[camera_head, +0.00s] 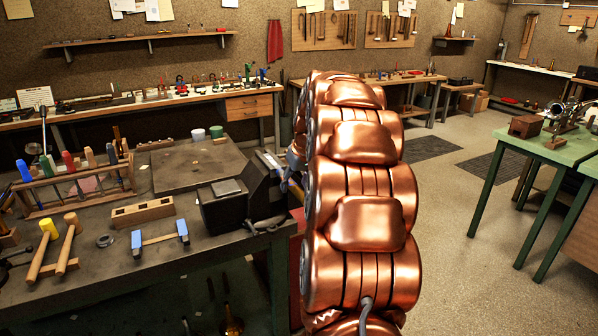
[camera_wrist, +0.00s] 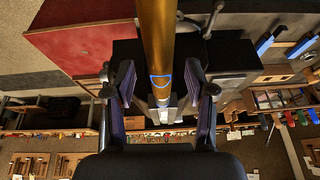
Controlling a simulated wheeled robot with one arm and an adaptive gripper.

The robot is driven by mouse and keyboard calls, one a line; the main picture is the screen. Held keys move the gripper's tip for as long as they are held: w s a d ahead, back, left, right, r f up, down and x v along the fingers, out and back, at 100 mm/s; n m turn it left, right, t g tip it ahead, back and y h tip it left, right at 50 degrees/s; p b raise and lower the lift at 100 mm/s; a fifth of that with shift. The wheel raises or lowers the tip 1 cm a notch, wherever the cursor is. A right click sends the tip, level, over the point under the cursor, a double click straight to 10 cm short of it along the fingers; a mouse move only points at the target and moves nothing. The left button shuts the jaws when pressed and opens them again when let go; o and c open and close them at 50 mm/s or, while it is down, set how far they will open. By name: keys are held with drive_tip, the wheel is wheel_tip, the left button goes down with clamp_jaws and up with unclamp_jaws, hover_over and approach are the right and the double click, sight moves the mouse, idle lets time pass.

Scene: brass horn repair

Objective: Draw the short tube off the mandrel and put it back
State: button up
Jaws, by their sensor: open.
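In the wrist view a brass-coloured tube (camera_wrist: 158,35) runs from the top edge down between the finger pads of my gripper (camera_wrist: 160,85). A thin blue outline marks it near its lower end. I cannot tell where the short tube ends and the mandrel begins. My gripper is open, one purple pad on each side of the tube, with gaps visible. A dark vise (camera_wrist: 235,65) lies beyond. In the head view the vise (camera_head: 224,206) stands at the bench's right end; my copper-coloured arm hides the tube and most of my gripper.
The dark bench (camera_head: 190,262) carries a tool rack (camera_head: 75,190), two mallets (camera_head: 58,247), a wooden block (camera_head: 142,212) and a blue-ended tool (camera_head: 160,240). A green table (camera_head: 540,145) stands right. The floor (camera_head: 455,215) between is clear.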

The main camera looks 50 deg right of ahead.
drive_tip(key=shift+w+f, duration=0.15)
drive_tip(key=shift+f, duration=0.15)
drive_tip(key=shift+c, duration=0.3)
clamp_jaws()
